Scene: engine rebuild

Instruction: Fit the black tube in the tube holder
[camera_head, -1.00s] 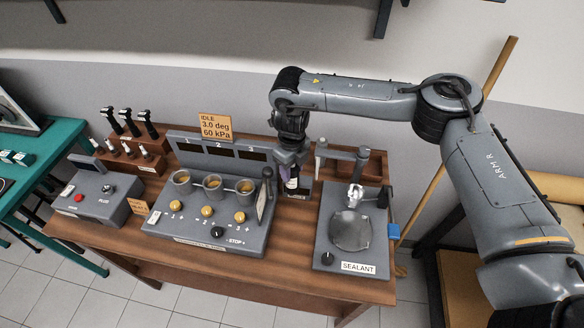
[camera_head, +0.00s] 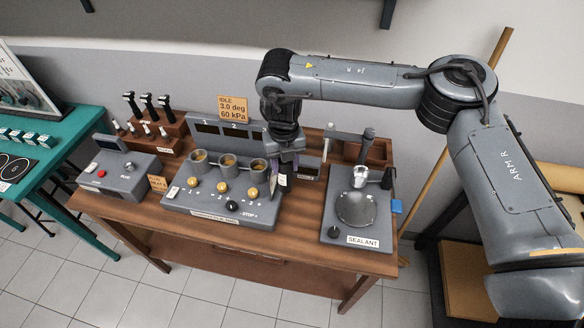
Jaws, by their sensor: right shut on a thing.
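My right gripper (camera_head: 285,163) points down over the right end of the grey three-cup console. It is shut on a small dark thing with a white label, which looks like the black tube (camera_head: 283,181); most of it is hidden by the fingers. It is close beside the console's upright lever (camera_head: 274,190), and I cannot tell whether they touch. I cannot make out with certainty which part is the tube holder. The grey SEALANT station (camera_head: 341,231), with a post and a silver cup (camera_head: 360,176), stands to the right. My left gripper is not in view.
The console (camera_head: 215,213) carries three cups and several gold knobs. A small grey box with a red button (camera_head: 101,173) and a rack of black-topped tools (camera_head: 163,127) stand left. A wooden tray (camera_head: 377,152) is at the back right. The table's front strip (camera_head: 160,221) is clear.

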